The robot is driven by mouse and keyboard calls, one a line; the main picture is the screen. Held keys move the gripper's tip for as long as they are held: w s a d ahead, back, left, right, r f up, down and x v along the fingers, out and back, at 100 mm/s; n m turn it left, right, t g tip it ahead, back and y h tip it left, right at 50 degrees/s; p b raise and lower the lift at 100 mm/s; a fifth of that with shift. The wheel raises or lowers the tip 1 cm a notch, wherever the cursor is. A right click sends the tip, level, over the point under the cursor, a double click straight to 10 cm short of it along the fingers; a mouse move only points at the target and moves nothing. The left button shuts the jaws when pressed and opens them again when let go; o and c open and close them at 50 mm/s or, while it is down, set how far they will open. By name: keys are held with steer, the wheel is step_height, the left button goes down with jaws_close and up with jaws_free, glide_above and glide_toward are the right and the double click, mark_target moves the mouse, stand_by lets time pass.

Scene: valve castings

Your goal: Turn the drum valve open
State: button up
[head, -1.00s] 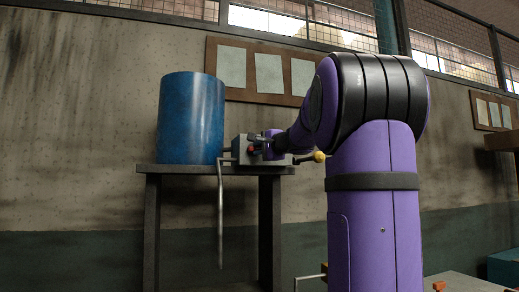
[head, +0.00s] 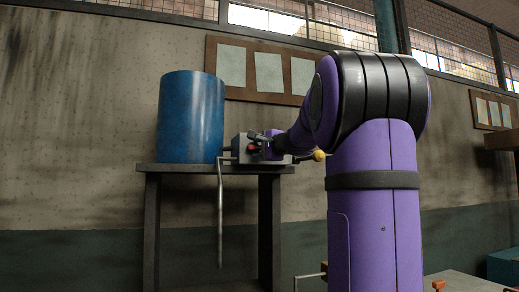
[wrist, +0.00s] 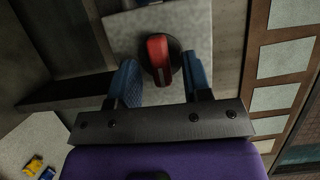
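The blue drum (head: 191,115) stands upright on a dark table in the head view. My gripper (wrist: 160,66) is open, with one blue finger on each side of the handle and a visible gap on both sides. In the head view my gripper (head: 268,148) is at the block, partly hidden by my arm.
A thin pipe (head: 220,215) hangs down at the table's front edge. A yellow knob (head: 319,156) shows close to my arm. The table (head: 170,168) is narrow. A board with pale sheets (head: 268,75) hangs on the wall behind. Small yellow and blue pieces (wrist: 38,166) lie low in the wrist view.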

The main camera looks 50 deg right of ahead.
steer(key=shift+s, duration=0.1)
steer(key=s+a, duration=0.1)
steer(key=s, duration=0.9)
steer(key=shift+s+a, duration=0.25)
steer(key=shift+a, duration=0.1)
